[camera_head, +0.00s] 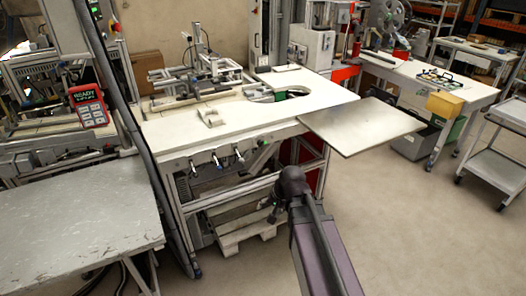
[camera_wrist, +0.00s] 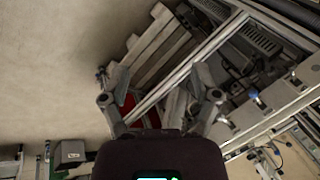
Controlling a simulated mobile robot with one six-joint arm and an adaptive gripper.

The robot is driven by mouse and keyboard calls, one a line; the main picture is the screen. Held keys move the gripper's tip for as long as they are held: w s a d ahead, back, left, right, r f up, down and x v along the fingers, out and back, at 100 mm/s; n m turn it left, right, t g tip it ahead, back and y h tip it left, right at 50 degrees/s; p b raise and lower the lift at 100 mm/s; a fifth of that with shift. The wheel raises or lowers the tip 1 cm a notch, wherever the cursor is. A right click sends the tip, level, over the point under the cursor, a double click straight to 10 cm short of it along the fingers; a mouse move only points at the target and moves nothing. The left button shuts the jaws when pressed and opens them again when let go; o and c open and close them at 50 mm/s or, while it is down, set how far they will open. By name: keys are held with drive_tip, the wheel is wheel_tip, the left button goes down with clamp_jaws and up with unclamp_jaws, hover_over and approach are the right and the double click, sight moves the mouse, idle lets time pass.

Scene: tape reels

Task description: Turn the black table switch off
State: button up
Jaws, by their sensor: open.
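Several small lever-like fittings (camera_head: 215,160) with dark and pale parts hang in a row under the front edge of the white worktable (camera_head: 165,130). They may include the black table switch, but they are too small for me to tell which one it is or its position. In the wrist view, similar fittings (camera_wrist: 253,96) sit along the table frame to the right of my fingers. My gripper (camera_wrist: 160,86) is open and empty, its two fingers spread apart. In the head view the arm reaches in front of the table, and the fingers are not clear.
A wooden pallet (camera_head: 243,231) lies on the floor under the table. A beige panel (camera_head: 362,124) extends from the table's right end. A grey bench (camera_head: 75,213) stands at the left and a cart (camera_head: 497,157) at the right. The floor between is clear.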

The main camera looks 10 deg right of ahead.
drive_tip(key=w+a+f+m+t+y+b, duration=0.2)
drive_tip(key=w+m+b, duration=0.15)
drive_tip(key=w, duration=0.25)
drive_tip(key=m+t+b, duration=1.2)
drive_tip(key=m, duration=1.3)
approach(262, 144)
drive_tip(key=v, duration=0.3)
drive_tip(key=shift+s+d+f+n, duration=0.2)
drive_tip(key=shift+s+f+n, duration=0.05)
drive_tip(key=shift+s, duration=0.15)
drive_tip(key=shift+w, duration=0.1)
drive_tip(key=shift+x, duration=6.85)
drive_tip(key=shift+r, duration=0.1)
clamp_jaws()
